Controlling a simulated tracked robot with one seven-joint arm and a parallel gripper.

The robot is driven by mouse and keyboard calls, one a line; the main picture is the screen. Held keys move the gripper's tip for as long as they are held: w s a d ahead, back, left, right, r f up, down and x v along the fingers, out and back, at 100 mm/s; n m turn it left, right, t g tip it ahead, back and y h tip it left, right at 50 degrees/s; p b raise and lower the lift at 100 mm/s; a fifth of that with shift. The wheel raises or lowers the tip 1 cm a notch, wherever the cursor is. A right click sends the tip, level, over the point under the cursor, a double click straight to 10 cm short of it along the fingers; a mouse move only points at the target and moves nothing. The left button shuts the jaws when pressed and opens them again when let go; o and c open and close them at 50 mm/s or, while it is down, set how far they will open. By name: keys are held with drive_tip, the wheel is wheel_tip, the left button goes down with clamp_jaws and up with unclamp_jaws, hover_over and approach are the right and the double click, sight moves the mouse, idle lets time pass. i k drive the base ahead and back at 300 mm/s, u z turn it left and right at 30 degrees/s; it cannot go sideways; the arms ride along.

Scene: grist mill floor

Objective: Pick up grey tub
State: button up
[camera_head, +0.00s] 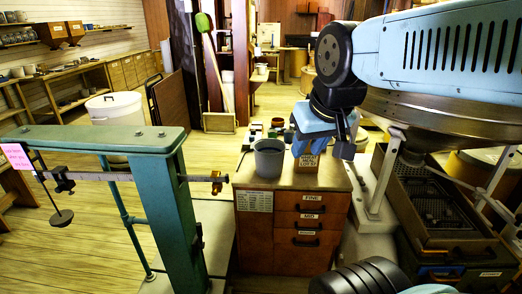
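The grey tub (269,160) stands upright on top of a wooden drawer cabinet (262,183), near its left back part. It is round and its open top faces up. My gripper (322,148) hangs from the blue arm above the right part of the cabinet top, to the right of the tub and apart from it. One dark finger shows clearly on its right side, set wide of the hand's middle. The other finger is partly lost against dark and blue shapes. No tub is between the fingers.
A small labelled block (307,160) stands on the cabinet below my gripper. Small dark items (275,131) lie behind the tub. A green platform scale (168,190) stands to the left. Dark machinery (440,205) is close on the right. A white bin (114,108) stands further back.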

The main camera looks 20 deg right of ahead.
sight(269, 152)
drive_tip(key=i, duration=0.9)
drive_tip(key=u, duration=0.05)
